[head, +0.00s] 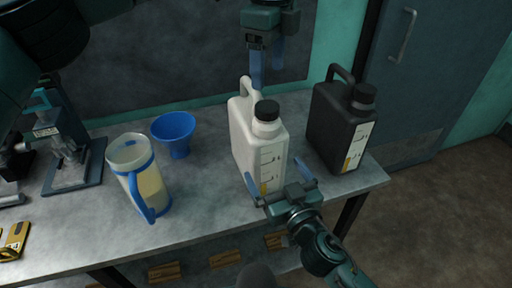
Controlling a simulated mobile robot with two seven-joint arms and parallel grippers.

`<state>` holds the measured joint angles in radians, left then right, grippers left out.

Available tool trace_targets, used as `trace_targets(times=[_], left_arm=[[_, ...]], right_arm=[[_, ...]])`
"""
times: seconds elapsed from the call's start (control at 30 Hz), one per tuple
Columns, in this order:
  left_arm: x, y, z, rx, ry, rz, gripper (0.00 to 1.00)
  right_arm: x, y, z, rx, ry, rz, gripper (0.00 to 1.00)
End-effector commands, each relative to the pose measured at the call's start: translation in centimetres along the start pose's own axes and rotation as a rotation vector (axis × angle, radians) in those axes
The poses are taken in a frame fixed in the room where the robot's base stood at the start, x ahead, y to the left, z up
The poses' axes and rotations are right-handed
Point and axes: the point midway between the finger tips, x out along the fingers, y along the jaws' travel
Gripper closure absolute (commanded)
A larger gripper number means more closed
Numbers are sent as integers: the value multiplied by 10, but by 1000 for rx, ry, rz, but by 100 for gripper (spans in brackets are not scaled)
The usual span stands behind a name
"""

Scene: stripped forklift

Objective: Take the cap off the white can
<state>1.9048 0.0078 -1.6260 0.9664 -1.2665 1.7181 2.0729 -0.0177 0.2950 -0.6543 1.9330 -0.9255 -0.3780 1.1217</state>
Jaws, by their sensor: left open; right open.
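The white can (246,138) stands upright on the grey table, with its handle at the upper left. Its black cap (267,110) sits on the neck at the top. My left gripper (266,72) is open above and behind the can, its fingers pointing down near the handle, apart from the cap. My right gripper (276,178) is open in front of the can's lower front, its blue fingers spread and overlapping the lower part of the can in the view. I cannot tell whether it touches the can.
A black can (334,125) with a black cap stands to the right. A blue funnel (174,131) and a clear jug (146,182) with a blue handle stand to the left. A device (70,160) and a yellow object (14,240) are at far left. The table's front edge (190,243) is near.

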Motion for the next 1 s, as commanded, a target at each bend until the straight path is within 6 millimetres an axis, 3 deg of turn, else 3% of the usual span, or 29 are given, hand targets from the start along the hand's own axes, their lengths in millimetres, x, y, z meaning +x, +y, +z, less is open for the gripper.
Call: trace_targets(times=[0.2,0.4,0.77,1.0], left_arm=[[0,0,0,1,1,0,33],[0,0,0,2,2,0,33],[0,0,0,2,2,0,33],[0,0,0,2,2,0,33]], right_arm=[[41,0,-1,-2,2,1,0],[60,0,0,0,0,1,0],[65,0,0,0,-1,1,0],[65,0,0,0,-1,1,18]])
